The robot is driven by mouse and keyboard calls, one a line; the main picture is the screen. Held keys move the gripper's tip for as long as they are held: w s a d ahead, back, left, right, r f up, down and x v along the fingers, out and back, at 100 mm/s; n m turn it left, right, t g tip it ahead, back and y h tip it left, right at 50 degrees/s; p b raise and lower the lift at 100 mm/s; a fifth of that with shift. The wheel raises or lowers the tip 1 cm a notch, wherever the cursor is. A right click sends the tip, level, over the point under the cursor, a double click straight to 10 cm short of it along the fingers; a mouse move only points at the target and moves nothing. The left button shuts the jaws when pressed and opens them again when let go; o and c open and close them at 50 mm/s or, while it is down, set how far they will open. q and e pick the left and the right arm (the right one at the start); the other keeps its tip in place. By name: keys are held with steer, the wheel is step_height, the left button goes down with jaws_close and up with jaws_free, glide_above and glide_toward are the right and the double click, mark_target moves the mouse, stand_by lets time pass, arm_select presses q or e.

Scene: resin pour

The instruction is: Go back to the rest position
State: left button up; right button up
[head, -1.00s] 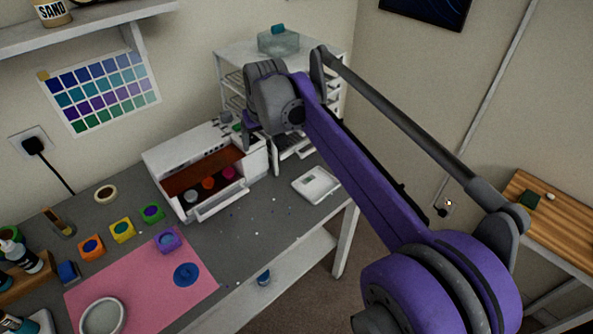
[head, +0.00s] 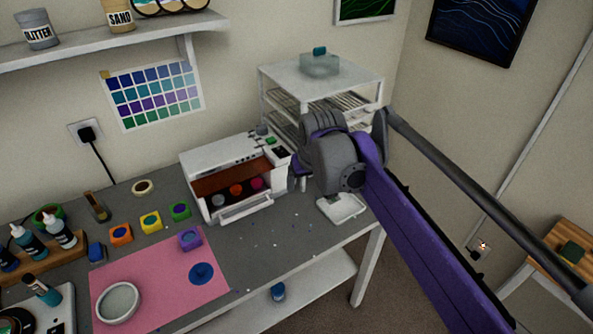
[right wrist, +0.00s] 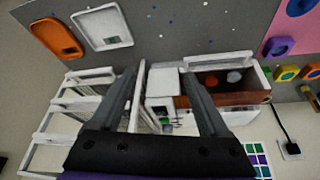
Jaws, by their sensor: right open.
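My right gripper (head: 300,180) is at the right end of the white machine (head: 222,152), largely hidden by its own wrist in the head view. In the right wrist view, its two fingers (right wrist: 162,72) stand apart with nothing between them. The machine's front is open, with several coloured cups (head: 237,190) in its brown interior. It also shows beyond the fingers in the right wrist view (right wrist: 163,82). My left gripper is in neither view.
A white wire rack (head: 322,82) stands behind my right wrist. A white tray (head: 338,212) lies below it; an orange tray (right wrist: 55,38) shows in the wrist view. A pink mat (head: 135,285), coloured pots and bottles occupy the left of the grey table (head: 265,250).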

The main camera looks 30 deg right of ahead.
steer(key=s+a+f+n, duration=0.1)
steer(key=s+a+f, duration=0.3)
steer(key=s+f, duration=0.3)
steer(key=s+a+f+n+t+y, duration=0.1)
steer(key=s+a+f, duration=0.4)
steer(key=s, duration=0.8)
step_height(320, 180, down, 3)
steer(key=shift+s+a, duration=0.15)
steer(key=shift+s, duration=0.2)
